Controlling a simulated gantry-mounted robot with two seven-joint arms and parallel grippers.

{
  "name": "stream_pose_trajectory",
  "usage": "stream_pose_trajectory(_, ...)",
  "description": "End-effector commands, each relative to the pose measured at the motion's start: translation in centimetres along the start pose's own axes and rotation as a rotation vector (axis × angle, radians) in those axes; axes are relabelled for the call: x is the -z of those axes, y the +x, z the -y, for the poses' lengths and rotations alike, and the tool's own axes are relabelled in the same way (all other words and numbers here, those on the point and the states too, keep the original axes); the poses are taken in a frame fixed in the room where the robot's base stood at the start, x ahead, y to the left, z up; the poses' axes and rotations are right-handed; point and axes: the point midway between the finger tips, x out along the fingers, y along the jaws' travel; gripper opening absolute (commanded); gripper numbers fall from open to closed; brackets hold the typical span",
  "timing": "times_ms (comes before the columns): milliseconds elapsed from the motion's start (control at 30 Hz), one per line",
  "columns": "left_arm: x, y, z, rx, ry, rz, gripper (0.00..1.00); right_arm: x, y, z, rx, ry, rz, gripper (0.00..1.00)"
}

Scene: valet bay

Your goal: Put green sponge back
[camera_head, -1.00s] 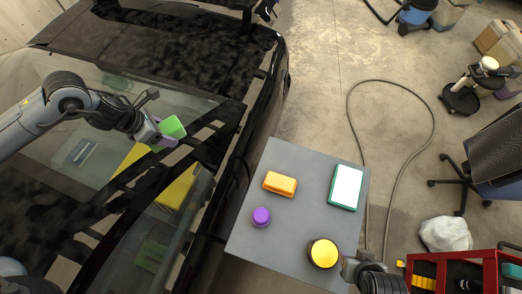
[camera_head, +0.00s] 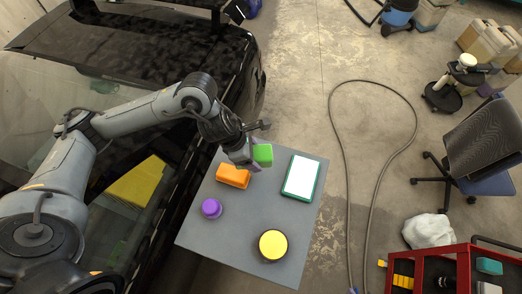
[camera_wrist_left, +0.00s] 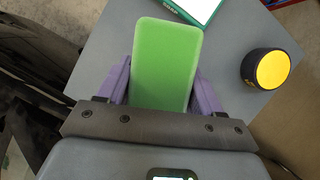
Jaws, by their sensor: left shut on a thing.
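The green sponge (camera_head: 263,154) is held in my left gripper (camera_head: 250,163), above the far edge of the grey table (camera_head: 225,245). In the left wrist view the green sponge (camera_wrist_left: 166,62) stands between the two purple fingers, which are shut on it. In the head view the sponge is between the orange block and the white-topped green tray. My right gripper is not in view.
A black car (camera_head: 140,45) stands left. A red cart (camera_head: 440,265) and an office chair (camera_head: 480,150) are right.

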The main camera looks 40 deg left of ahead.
Motion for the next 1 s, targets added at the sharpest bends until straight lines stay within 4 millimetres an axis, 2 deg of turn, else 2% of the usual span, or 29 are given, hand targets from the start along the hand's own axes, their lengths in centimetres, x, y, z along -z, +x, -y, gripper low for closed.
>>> stream_pose_trajectory(67, -0.7, 0.7, 0.6, 0.006, 0.014, 0.003, 0.37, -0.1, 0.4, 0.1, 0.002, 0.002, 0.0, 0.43)
stream_pose_trajectory(167, -0.8, 1.2, 0.4, 0.009, 0.018, 0.002, 0.37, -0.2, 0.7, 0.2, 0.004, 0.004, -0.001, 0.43)
stream_pose_trajectory(267, -0.2, 1.9, -0.8, 0.011, 0.015, 0.0, 0.37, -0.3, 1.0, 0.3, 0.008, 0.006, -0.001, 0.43)
stream_pose_trajectory(700, 3.6, 5.2, -8.6, 0.011, 0.015, 0.003, 0.37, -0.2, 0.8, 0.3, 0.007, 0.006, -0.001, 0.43)
stream_pose_trajectory(833, 4.2, 5.8, -9.8, 0.012, 0.019, 0.002, 0.37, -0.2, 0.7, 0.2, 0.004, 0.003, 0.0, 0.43)
stream_pose_trajectory(1000, 4.5, 6.2, -10.2, 0.011, 0.02, 0.003, 0.37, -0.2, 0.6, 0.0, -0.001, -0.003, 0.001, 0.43)
